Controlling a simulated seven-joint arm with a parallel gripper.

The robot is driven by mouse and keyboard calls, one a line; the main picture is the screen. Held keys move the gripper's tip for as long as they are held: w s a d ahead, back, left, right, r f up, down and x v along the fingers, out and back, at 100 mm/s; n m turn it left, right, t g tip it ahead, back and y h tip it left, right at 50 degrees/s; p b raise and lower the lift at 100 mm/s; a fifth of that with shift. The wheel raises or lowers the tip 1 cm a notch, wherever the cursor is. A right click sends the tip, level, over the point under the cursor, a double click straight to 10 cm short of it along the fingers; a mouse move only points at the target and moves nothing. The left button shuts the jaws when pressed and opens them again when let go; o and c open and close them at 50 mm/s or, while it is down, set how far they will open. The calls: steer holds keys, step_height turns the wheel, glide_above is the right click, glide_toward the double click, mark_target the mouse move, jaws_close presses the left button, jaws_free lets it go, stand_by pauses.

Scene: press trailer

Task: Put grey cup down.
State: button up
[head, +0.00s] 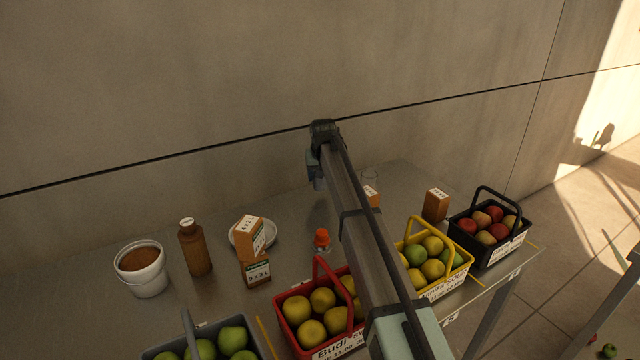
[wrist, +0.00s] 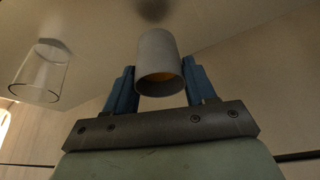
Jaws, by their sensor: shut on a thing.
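The grey cup (wrist: 158,52) is between the two blue fingers of my gripper (wrist: 160,84) in the wrist view. The fingers are shut on its sides. Its open end faces the camera and shows something orange inside. A dark round shadow lies on the pale surface beyond the cup, apart from it in the picture. In the head view my gripper (head: 317,180) is over the back of the metal table (head: 215,310), near the wall. The cup is mostly hidden there, and its exact height above the table is hard to tell.
A clear glass (wrist: 38,74) stands near the cup; it also shows in the head view (head: 371,178). An orange-capped bottle (head: 322,240), cartons (head: 256,270), a plate (head: 270,232), a brown bottle (head: 195,250) and a white bucket (head: 148,280) stand around. Fruit baskets (head: 320,274) line the front.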

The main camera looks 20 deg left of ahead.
mark_target(320, 182)
steer(key=shift+f, duration=1.6)
steer(key=shift+f, duration=0.1)
steer(key=o, duration=1.1)
steer(key=v, duration=1.2)
steer(key=shift+s, duration=0.1)
